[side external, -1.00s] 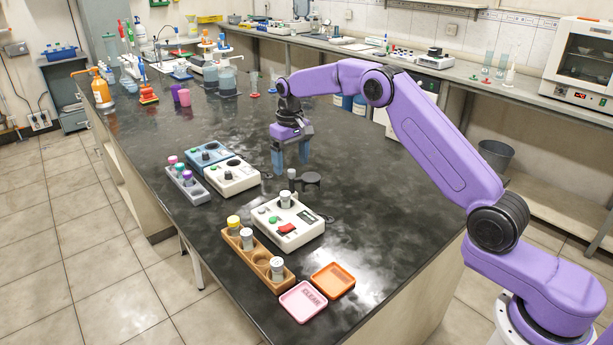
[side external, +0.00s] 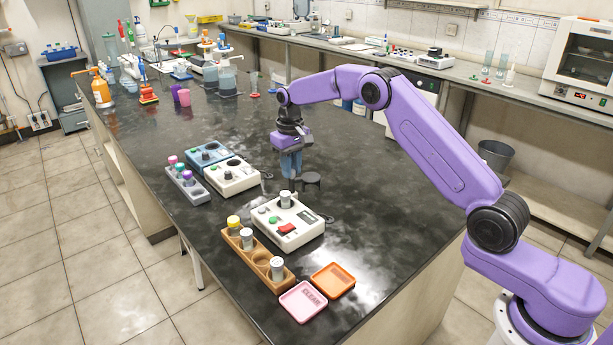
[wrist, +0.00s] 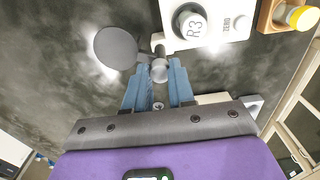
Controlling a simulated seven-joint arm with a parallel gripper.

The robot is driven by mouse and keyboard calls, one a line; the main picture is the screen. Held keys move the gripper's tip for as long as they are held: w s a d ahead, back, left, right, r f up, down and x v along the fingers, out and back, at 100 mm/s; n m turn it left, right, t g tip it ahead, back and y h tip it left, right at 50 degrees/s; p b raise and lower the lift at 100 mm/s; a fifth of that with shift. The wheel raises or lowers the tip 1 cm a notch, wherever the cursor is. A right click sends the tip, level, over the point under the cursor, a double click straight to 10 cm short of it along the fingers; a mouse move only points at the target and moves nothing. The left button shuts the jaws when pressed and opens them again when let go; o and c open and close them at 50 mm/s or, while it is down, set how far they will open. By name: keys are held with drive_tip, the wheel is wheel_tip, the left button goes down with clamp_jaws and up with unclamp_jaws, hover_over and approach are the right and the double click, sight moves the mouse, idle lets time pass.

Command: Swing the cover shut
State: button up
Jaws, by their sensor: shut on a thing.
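The cover (side external: 311,179) is a dark grey round disc at the back edge of a white instrument (side external: 288,222). It stands swung out to the side, clear of the instrument's well, where a vial marked R3 (wrist: 190,22) sits. In the wrist view the disc (wrist: 115,47) is left of the fingers, with a short arm and a small grey knob (wrist: 159,72) beside it. My gripper (side external: 291,175) is down at the cover, its blue fingers on both sides of the knob and shut on it. The fingers hide part of the knob in the side view.
A brown vial rack (side external: 250,260) stands in front of the instrument, with pink (side external: 303,301) and orange (side external: 333,280) trays nearby. Blue (side external: 205,154) and white (side external: 232,178) boxes and a grey rack (side external: 185,187) stand to the left. The bench right of the cover is clear.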

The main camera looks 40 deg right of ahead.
drive_tip(key=m, duration=0.5)
drive_tip(key=shift+m, duration=0.4)
drive_tip(key=m, duration=0.6)
drive_tip(key=shift+o, duration=0.3)
drive_tip(key=shift+c, duration=0.3)
drive_tip(key=m, duration=1.2)
